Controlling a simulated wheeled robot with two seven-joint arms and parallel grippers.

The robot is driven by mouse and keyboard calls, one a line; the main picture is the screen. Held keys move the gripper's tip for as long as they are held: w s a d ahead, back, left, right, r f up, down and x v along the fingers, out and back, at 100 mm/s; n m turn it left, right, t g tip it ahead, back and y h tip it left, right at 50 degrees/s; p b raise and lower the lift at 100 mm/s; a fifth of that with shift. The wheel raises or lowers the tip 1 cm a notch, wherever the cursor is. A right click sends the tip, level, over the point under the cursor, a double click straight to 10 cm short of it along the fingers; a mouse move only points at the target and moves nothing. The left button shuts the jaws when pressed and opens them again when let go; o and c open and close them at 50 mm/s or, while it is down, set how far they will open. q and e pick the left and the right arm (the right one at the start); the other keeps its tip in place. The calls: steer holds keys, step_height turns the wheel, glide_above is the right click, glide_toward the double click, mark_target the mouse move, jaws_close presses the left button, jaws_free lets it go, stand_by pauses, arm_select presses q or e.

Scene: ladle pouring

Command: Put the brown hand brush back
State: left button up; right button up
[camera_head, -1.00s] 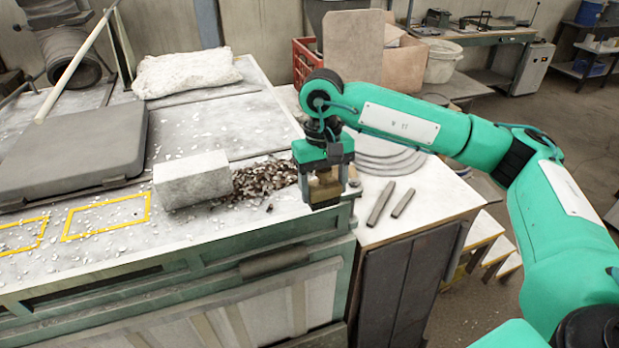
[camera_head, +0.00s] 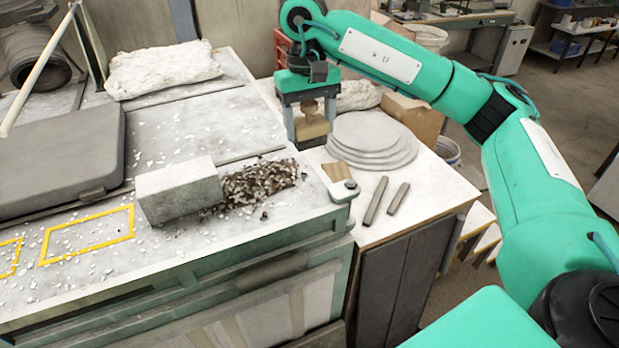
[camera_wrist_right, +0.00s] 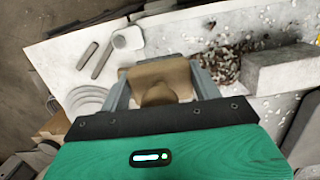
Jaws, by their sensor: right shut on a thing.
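My right gripper (camera_head: 310,128) is shut on the brown hand brush (camera_head: 312,123). It holds the brush upright above the back right of the worktop, beside the stacked round discs. The brush also shows between the fingers in the right wrist view (camera_wrist_right: 158,80); part of it is hidden by the fingers and palm. My left gripper is not in view.
A pile of brown chips (camera_head: 262,183) lies beside a grey block (camera_head: 180,190). Stacked round discs (camera_head: 372,140) and two dark bars (camera_head: 375,200) lie on the side top. A dark slab (camera_head: 60,155) lies at left.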

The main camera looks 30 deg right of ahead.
steer(key=shift+s+f+p, duration=0.1)
steer(key=shift+f+p, duration=1.75)
steer(key=shift+f, duration=5.35)
steer(key=shift+f, duration=0.1)
steer(key=shift+f+b, duration=0.15)
steer(key=shift+b, duration=0.2)
steer(key=o, duration=1)
